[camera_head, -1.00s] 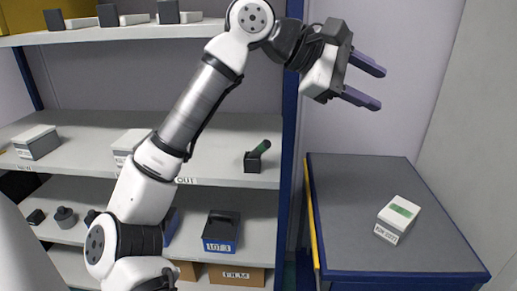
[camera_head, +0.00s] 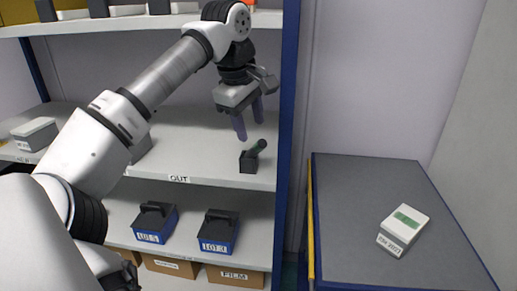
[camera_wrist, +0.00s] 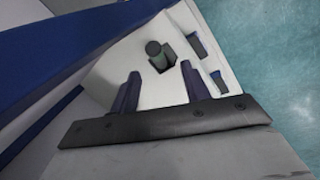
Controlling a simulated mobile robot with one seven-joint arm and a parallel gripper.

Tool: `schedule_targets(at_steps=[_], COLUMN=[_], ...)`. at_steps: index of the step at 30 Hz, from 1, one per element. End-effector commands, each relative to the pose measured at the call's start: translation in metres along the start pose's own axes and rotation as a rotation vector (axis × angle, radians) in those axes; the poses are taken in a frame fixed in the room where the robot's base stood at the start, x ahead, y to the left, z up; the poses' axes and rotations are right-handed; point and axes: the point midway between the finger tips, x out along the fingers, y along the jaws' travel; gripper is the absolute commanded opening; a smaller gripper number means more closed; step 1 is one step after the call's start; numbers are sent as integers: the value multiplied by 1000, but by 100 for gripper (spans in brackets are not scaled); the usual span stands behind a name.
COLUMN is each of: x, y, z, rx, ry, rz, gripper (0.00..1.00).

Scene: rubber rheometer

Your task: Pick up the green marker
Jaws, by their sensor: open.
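The green marker (camera_head: 257,147) stands tilted in a small dark holder (camera_head: 249,162) on the middle shelf, near its right end. In the wrist view the marker (camera_wrist: 153,48) shows end-on in its holder (camera_wrist: 165,62), just beyond the fingertips. My gripper (camera_head: 249,128) points down above and slightly left of the marker, its two fingers apart and empty. The fingers also show in the wrist view (camera_wrist: 160,73), with a clear gap between them. I cannot tell the exact distance from fingertips to marker.
A blue shelf post (camera_head: 288,120) stands close to the right of the holder. The middle shelf carries an OUT label (camera_head: 179,179) and a white box (camera_head: 34,133) at left. Blue bins (camera_head: 218,232) sit below. A grey-topped cabinet (camera_head: 365,225) with a white box (camera_head: 403,228) stands right.

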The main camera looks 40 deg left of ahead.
Motion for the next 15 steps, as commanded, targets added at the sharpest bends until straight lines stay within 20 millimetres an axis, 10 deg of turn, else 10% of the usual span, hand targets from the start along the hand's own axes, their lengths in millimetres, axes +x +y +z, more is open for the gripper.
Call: schedule_targets(at_steps=[15], x=[61], y=[6], z=[6], rx=[3], ry=[-3], rz=[0], gripper=[47])
